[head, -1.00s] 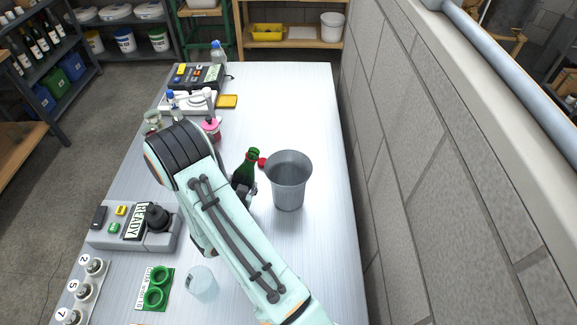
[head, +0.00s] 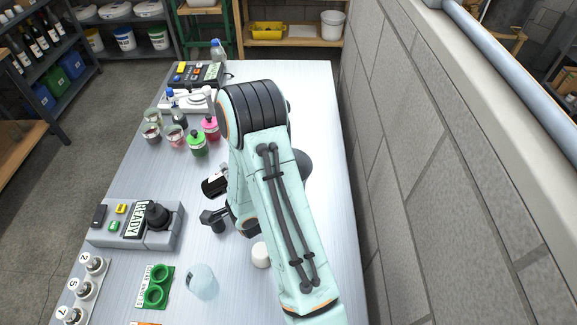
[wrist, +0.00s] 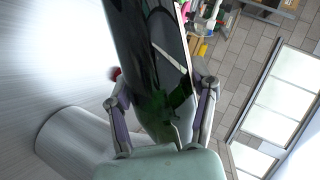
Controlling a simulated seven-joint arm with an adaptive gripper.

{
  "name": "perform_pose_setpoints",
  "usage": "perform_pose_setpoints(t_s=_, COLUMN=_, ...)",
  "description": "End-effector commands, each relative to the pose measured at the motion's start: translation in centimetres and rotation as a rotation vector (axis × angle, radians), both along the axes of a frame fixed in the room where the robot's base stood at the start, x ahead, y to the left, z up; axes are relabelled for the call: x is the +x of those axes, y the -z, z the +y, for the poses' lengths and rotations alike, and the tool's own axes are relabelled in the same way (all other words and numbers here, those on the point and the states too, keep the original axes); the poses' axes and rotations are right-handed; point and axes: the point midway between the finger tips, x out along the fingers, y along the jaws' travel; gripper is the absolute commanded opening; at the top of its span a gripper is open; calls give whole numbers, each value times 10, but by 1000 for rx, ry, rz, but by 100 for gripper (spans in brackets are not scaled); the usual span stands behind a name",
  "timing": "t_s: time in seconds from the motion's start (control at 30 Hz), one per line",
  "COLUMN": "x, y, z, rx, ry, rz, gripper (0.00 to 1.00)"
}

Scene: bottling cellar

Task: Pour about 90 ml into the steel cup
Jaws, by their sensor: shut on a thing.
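My gripper (head: 222,208) is shut on a dark green bottle (wrist: 133,45), which passes between its fingers in the wrist view. In the head view the bottle's dark end and pale label (head: 214,183) show left of my arm, and the bottle lies well tilted. Its mouth is hidden. The wide grey steel cup (head: 302,168) is mostly behind my arm, with only a sliver of it showing on the right. A grey cylinder, seemingly this cup, is at lower left in the wrist view (wrist: 72,146). Whether liquid is flowing cannot be seen.
A white cylinder (head: 261,255) and a clear glass (head: 201,281) stand near the front. A control box (head: 135,226) is at left. Several jars, among them a green one (head: 197,146), stand behind. A wall (head: 400,180) borders the bench's right side.

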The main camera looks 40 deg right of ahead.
Motion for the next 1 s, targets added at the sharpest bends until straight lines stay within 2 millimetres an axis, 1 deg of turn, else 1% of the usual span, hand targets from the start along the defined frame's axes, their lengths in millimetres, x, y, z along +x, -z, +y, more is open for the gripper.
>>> perform_pose_setpoints(t_s=0.13, x=2, y=-1, z=2, rx=76, ry=4, rz=-56, gripper=17)
perform_pose_setpoints(t_s=0.4, x=5, y=-18, z=5, rx=198, ry=7, rz=-139, gripper=17)
perform_pose_setpoints(t_s=0.53, x=2, y=-21, z=2, rx=242, ry=9, rz=-159, gripper=17)
perform_pose_setpoints(t_s=0.7, x=-2, y=-32, z=-6, rx=310, ry=12, rz=-209, gripper=17)
perform_pose_setpoints(t_s=1.0, x=-2, y=-38, z=-4, rx=343, ry=3, rz=-236, gripper=17)
